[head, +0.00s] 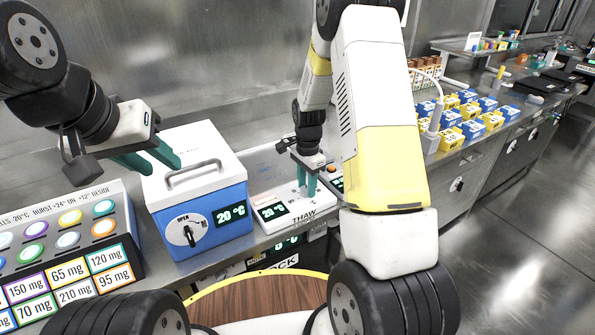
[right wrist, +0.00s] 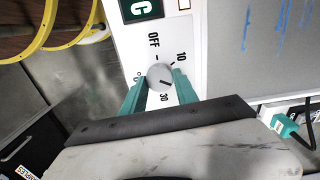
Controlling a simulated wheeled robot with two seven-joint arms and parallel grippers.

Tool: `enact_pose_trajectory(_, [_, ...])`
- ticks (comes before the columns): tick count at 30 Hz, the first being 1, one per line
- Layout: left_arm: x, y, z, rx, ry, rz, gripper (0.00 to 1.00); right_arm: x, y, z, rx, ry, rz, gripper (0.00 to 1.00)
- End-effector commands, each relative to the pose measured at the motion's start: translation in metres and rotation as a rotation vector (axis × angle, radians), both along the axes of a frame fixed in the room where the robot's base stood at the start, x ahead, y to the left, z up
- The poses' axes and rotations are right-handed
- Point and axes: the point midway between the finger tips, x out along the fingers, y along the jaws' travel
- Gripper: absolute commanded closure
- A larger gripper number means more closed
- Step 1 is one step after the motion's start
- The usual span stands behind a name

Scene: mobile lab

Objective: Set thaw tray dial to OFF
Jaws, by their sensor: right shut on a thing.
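The thaw tray (head: 295,212) is a white unit on the bench with a green 20 °C display. Its grey round dial (right wrist: 160,76) shows in the right wrist view, with OFF printed at upper left, 10 at upper right and 30 below. A short dark mark shows on the dial's face, towards its lower right; I cannot tell its exact setting. My right gripper (right wrist: 160,92) is shut on the dial, one teal finger on each side. In the head view the right gripper (head: 307,184) reaches down to the tray. My left gripper (head: 147,160) is open and empty by the blue box's lid.
A blue box (head: 205,225) with a white lid, an OPEN knob and a 20 °C display stands left of the tray. A panel of coloured buttons (head: 70,245) is at far left. Several yellow and blue boxes (head: 470,128) stand on the bench to the right.

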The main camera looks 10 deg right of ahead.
Motion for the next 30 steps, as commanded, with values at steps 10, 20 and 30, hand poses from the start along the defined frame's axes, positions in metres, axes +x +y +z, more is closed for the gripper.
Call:
enact_pose_trajectory(10, [0.0000,0.0000,0.0000,0.000,0.000,0.000,0.64,0.0006,0.0002,0.0005,0.000,-0.001,0.099,1.00])
enact_pose_trajectory(20, [0.0000,0.0000,0.0000,0.000,0.000,0.000,0.64,0.0011,0.0000,0.0007,0.001,-0.001,0.372,1.00])
enact_pose_trajectory(30, [0.0000,0.0000,0.0000,0.000,0.000,0.000,0.64,0.0016,0.0008,0.0009,0.001,-0.001,0.696,1.00])
